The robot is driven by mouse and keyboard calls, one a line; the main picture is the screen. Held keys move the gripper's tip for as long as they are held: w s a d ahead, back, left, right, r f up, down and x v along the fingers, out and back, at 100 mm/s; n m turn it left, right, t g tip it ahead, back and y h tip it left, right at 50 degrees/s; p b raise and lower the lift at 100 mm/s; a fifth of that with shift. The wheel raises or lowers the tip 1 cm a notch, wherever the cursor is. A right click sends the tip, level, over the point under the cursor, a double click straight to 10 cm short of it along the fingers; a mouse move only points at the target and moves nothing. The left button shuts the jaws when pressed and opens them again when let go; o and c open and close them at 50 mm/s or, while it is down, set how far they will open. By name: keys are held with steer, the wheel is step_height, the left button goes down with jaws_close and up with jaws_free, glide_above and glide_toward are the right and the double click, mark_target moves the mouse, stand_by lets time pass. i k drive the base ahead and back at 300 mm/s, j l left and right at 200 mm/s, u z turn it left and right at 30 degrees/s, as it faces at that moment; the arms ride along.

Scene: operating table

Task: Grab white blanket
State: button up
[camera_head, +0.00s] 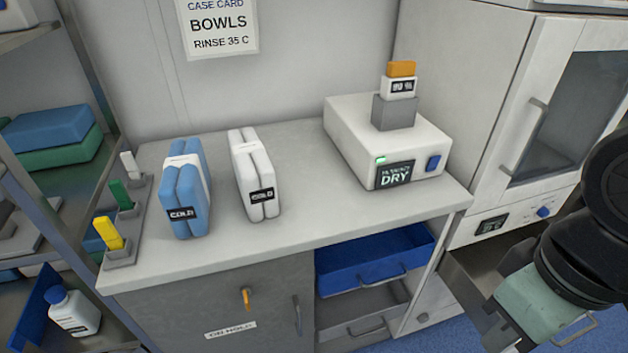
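A white folded blanket (254,174) stands upright on the light grey counter, with a black "COLD" tag on its front. A blue and white folded blanket (186,187) with its own "COLD" tag stands just left of it, apart by a small gap. My gripper (535,312) is at the lower right, at the end of my black arm, well to the right of the white blanket and clear of the counter. Its fingertips are not clearly visible, so I cannot tell whether it is open or shut.
A white "DRY" device (383,146) stands right of the white blanket on the counter (310,215). Yellow, green and white pieces stand in grey holders (122,240) at the left. A blue drawer (370,262) sits below. A cabinet (520,110) stands right. The counter's front strip is clear.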

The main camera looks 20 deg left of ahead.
mark_target(254, 174)
steer(key=u, duration=1.2)
